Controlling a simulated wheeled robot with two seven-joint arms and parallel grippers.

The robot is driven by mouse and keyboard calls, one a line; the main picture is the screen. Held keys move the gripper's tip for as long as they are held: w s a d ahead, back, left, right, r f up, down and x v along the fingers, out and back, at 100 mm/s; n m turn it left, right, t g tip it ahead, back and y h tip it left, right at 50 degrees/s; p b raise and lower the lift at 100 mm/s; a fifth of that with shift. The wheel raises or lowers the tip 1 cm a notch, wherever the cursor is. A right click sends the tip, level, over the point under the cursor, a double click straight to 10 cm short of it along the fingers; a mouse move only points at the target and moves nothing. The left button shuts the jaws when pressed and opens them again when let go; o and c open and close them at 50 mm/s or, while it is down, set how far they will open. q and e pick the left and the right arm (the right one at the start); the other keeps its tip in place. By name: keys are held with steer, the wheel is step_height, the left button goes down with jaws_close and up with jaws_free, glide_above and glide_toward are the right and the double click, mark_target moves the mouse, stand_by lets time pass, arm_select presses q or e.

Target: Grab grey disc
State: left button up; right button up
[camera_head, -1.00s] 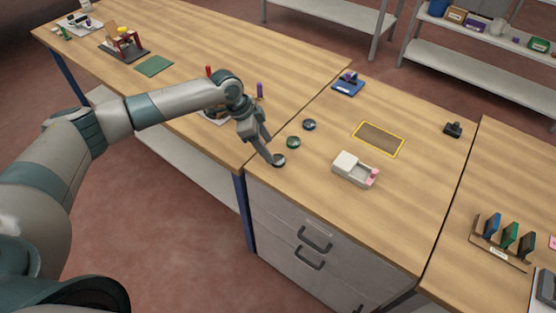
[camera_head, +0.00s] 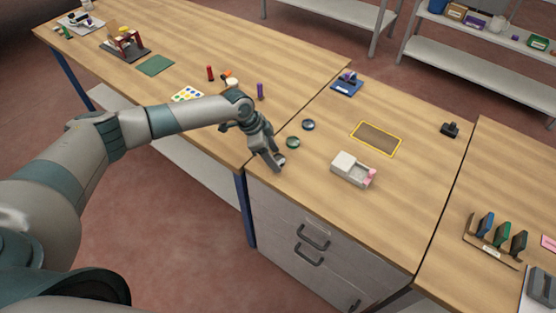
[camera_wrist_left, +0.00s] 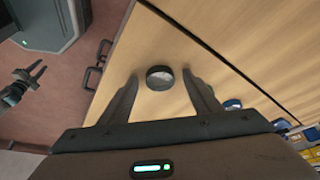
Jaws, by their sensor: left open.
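The grey disc (camera_wrist_left: 160,77) lies on the wooden bench top near its front left corner. In the wrist view it sits between the two spread fingers of my left gripper (camera_wrist_left: 160,85), near their tips, with a gap visible on each side. In the head view my left gripper (camera_head: 279,163) is down at the bench and hides most of the grey disc (camera_head: 281,158). A green disc (camera_head: 293,142) and a blue disc (camera_head: 308,125) lie beyond it in a row. In the wrist view, my right gripper (camera_wrist_left: 30,77) is at the far left, open and empty.
A white box with a pink part (camera_head: 351,168) stands to the right of the discs. A yellow-edged brown mat (camera_head: 377,138) lies behind it. A purple marker (camera_head: 260,91) stands on the left bench. Drawers with handles (camera_head: 314,237) are below the bench top.

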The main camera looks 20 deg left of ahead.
mark_target(277, 160)
arm_select(q)
steer(key=c, duration=1.2)
steer(key=shift+o, duration=0.2)
steer(key=shift+r, duration=0.1)
steer(key=shift+r+b, duration=0.45)
steer(key=r+b, duration=0.1)
steer(key=d+r+b, duration=0.1)
steer(key=r, duration=0.1)
steer(key=shift+d+r, duration=0.1)
steer(key=shift+r, duration=0.05)
steer(key=s+d+r+b, duration=0.1)
steer(key=d+r+b, duration=0.2)
steer(key=d+r, duration=0.3)
steer(key=shift+d+r+b, duration=0.3)
steer(key=shift+d+r, duration=0.05)
steer(key=shift+d, duration=1.9)
steer(key=shift+s, duration=0.1)
